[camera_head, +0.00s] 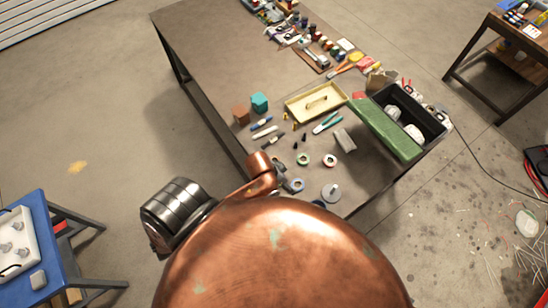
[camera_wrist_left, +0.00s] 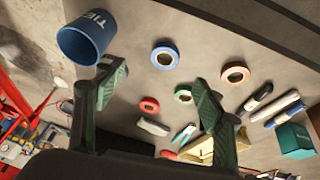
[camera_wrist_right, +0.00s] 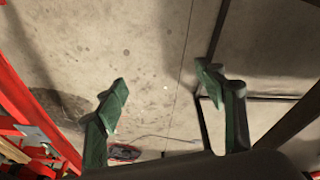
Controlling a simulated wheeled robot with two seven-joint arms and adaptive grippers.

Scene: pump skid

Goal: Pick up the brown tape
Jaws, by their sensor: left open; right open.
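The brown tape (camera_wrist_left: 226,71) is a ring lying flat on the table in the left wrist view, right of my left gripper's (camera_wrist_left: 159,78) right finger. The left gripper is open and empty above the table, apart from the tape. In the head view the left gripper (camera_head: 285,183) is partly hidden by my copper arm, and I cannot make out the brown tape. A blue tape (camera_wrist_left: 165,47), a green tape (camera_wrist_left: 183,94) and a red tape (camera_wrist_left: 149,104) lie nearby. My right gripper (camera_wrist_right: 161,78) is open and empty above bare floor.
A blue cylinder (camera_wrist_left: 84,42) stands near the left finger. Pens (camera_wrist_left: 272,105), a teal cube (camera_wrist_left: 295,140), a yellow tray (camera_head: 315,102) and a black box (camera_head: 420,115) with a green lid (camera_head: 385,130) are on the table (camera_head: 210,50). The table's far left part is clear.

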